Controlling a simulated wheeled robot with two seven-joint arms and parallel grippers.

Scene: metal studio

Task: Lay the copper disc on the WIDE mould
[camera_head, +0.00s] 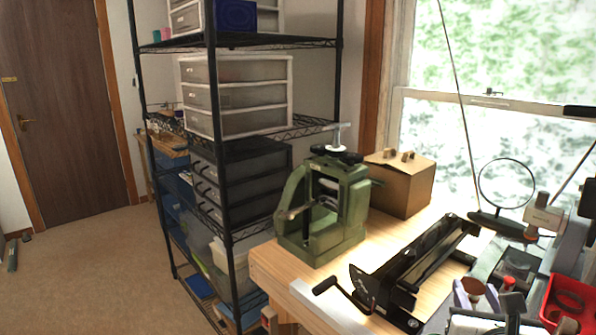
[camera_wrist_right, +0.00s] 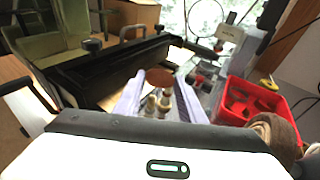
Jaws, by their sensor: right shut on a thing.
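The copper disc (camera_wrist_right: 160,78) is a small reddish-brown round held between the two pale lavender fingers of my right gripper (camera_wrist_right: 159,98). In the head view, the right gripper (camera_head: 477,293) is at the lower right, over the bench, with the copper disc (camera_head: 472,286) between its fingers. Small tan upright pieces (camera_wrist_right: 157,104) show between the fingers below the disc in the right wrist view; I cannot tell whether one is the WIDE mould. My left gripper is not in view.
A black roller machine (camera_head: 415,265) with a crank lies left of the right gripper. A green press (camera_head: 325,210) and a cardboard box (camera_head: 400,183) stand behind it. A red bin (camera_wrist_right: 252,98) is close on the right. The bench is crowded here.

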